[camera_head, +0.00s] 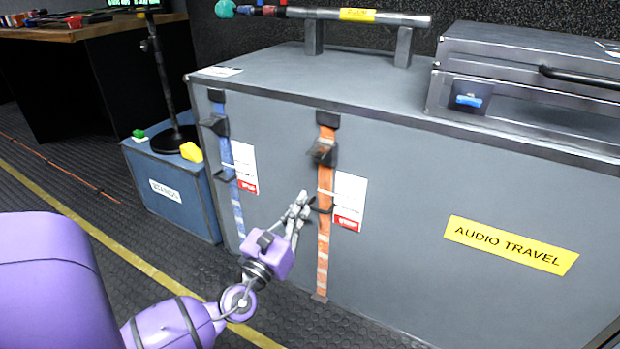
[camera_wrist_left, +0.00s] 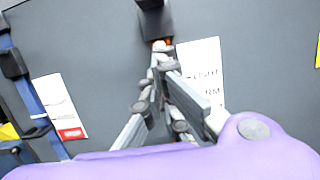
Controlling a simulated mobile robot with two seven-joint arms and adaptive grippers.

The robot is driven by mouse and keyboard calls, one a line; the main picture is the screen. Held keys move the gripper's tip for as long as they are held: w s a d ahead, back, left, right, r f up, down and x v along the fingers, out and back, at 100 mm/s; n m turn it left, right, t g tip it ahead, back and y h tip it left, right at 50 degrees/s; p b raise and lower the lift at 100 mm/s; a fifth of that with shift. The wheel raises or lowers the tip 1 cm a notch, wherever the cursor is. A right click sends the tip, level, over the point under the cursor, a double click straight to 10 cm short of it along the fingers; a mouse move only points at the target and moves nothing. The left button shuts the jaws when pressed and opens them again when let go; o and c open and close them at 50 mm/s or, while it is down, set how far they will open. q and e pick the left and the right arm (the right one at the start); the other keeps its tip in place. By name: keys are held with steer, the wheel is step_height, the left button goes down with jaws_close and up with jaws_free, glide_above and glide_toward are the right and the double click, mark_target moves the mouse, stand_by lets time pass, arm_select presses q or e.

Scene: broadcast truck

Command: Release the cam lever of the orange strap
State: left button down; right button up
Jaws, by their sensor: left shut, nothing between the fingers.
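The orange strap (camera_head: 324,240) runs down the front of a large grey case. Its dark cam lever (camera_head: 322,151) sits near the top of the strap and juts out from the case. My left gripper (camera_head: 301,200) is shut and empty, just left of the strap and below the lever, near a dark loop on the strap. In the left wrist view, the closed fingers (camera_wrist_left: 160,62) point up toward the lever (camera_wrist_left: 155,22), and they hide most of the strap. Whether the fingertips touch anything is unclear. My right gripper is not in view.
A blue strap (camera_head: 230,170) with its own dark lever hangs to the left. White tags hang beside both straps. A blue box (camera_head: 170,193) stands at the case's left. A silver flight case (camera_head: 530,80) and a metal bar (camera_head: 350,16) are on top.

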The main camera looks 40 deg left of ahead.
mark_target(319, 151)
arm_select(q)
steer(key=w+a+r+p, duration=0.1)
steer(key=w+r, duration=0.4)
steer(key=shift+r, duration=0.15)
steer(key=shift+a, duration=0.1)
